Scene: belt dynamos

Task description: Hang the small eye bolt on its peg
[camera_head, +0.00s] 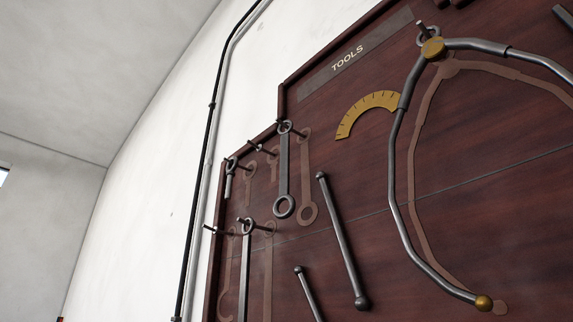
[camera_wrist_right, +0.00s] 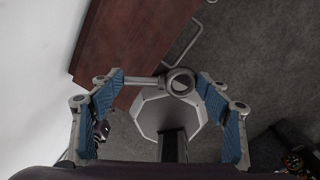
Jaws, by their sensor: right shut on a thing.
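In the right wrist view, my right gripper (camera_wrist_right: 161,82) is shut on the small eye bolt (camera_wrist_right: 181,82). The bolt lies crosswise between the blue pads. Its ring is by the right finger and its thin shank reaches to the left finger. In the head view, a bare peg (camera_head: 255,146) sticks out near the tool board's upper left edge, with a short ringed silhouette (camera_head: 272,163) painted beside it. Another short ringed tool (camera_head: 231,166) hangs on the peg to its left. Neither gripper shows in the head view.
The dark red tool board (camera_head: 330,240) carries a ring-ended spanner (camera_head: 284,165) right of the bare peg, and a long tool (camera_head: 246,260) below. Another bare peg (camera_head: 211,228) sticks out lower left. A black cable (camera_head: 211,105) runs up the white wall. Air before the board looks clear.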

